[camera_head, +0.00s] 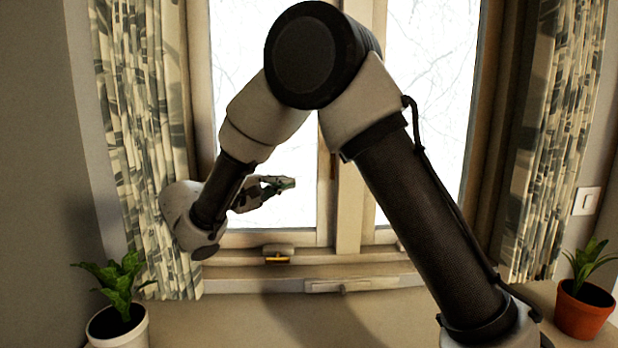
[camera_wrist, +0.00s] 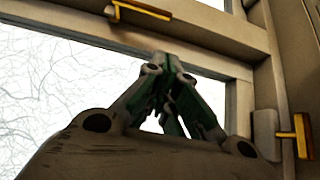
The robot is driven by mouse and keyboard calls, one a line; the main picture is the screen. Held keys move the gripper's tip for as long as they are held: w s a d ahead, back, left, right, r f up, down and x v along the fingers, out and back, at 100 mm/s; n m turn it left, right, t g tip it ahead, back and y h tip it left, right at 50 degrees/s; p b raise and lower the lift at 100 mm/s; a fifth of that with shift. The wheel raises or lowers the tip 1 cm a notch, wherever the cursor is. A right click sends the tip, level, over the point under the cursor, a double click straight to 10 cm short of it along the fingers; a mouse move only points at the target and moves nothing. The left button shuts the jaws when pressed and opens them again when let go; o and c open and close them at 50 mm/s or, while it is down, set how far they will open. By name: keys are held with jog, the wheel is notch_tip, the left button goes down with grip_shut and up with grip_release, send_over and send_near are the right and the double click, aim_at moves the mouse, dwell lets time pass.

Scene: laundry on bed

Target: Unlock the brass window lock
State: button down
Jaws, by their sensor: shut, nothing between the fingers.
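A brass lock (camera_head: 278,259) on a pale mount sits at the bottom rail of the window in the head view. The wrist view shows one brass piece (camera_wrist: 142,10) on the frame at the top and another brass lever (camera_wrist: 303,136) at the right; I cannot tell for certain which is the bottom lock. My gripper (camera_head: 284,184) is shut and empty, in front of the left pane, above the bottom lock and apart from it. Its green-padded fingers also show closed together in the wrist view (camera_wrist: 170,68).
The window's middle upright (camera_head: 349,215) stands right of my gripper. A patterned curtain (camera_head: 150,150) hangs at the left and another (camera_head: 560,140) at the right. Potted plants (camera_head: 118,325) and (camera_head: 583,308) stand at both lower corners.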

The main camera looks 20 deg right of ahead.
jog(key=shift+d, duration=0.1)
jog(key=x, duration=1)
jog(key=shift+s, duration=0.15)
jog(key=shift+d, duration=0.15)
jog(key=s+r+n+g+y, duration=0.1)
jog(key=s+n+g+y, duration=0.2)
jog(key=s+n, duration=0.2)
jog(key=shift+s+r, duration=0.35)
jog(key=shift+s, duration=0.45)
